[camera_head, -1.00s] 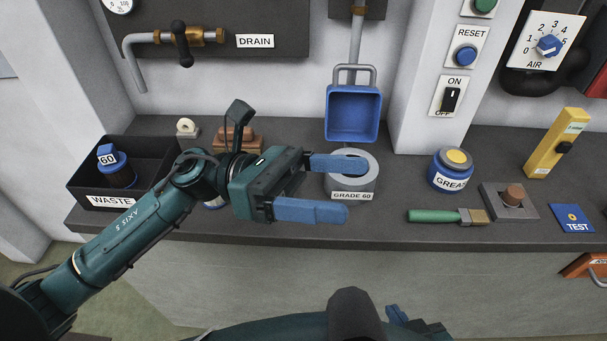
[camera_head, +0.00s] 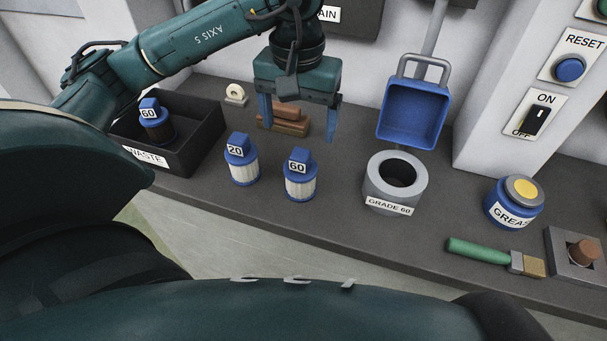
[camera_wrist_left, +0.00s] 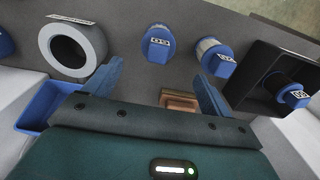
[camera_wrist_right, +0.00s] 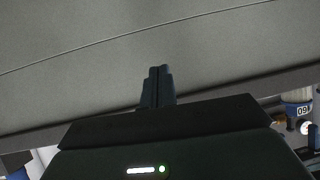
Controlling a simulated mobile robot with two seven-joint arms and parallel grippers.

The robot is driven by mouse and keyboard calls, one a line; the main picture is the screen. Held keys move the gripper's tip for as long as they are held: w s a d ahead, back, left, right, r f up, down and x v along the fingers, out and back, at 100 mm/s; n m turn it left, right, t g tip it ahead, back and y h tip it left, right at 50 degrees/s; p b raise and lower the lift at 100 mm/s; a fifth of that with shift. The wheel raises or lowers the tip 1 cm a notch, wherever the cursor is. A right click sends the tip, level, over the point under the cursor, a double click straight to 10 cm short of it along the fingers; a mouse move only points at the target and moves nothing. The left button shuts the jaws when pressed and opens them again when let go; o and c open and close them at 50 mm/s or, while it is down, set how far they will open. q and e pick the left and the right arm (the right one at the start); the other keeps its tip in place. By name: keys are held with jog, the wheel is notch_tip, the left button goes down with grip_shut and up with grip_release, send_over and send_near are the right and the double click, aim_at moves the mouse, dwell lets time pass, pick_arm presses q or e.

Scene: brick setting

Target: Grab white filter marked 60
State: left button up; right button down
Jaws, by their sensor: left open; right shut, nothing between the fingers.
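The white filter marked 60 (camera_head: 301,187) stands upright on the dark bench, with a blue cap and a pleated white body. Its cap shows in the left wrist view (camera_wrist_left: 157,44), and it appears at the right edge of the right wrist view (camera_wrist_right: 297,98). My left gripper (camera_head: 300,130) points down, open and empty, above and behind this filter, not touching it. In its wrist view the fingers (camera_wrist_left: 158,75) frame a gap below the cap. My right gripper (camera_wrist_right: 158,72) is shut and empty, away from the filter; the head view does not show it.
A white filter marked 20 (camera_head: 242,168) stands just left. A dark filter marked 60 (camera_head: 157,127) sits in the WASTE bin (camera_head: 203,130). Brown blocks (camera_head: 290,122) lie behind.

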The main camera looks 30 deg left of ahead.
aim_at(300, 153)
pick_arm(q)
jog(key=f, duration=0.4)
jog(key=f+p, duration=0.1)
jog(key=f, duration=0.3)
jog(key=shift+d+f, duration=0.2)
jog(key=shift+f, duration=0.15)
jog(key=shift+c, duration=0.4)
jog(key=c, duration=1.3)
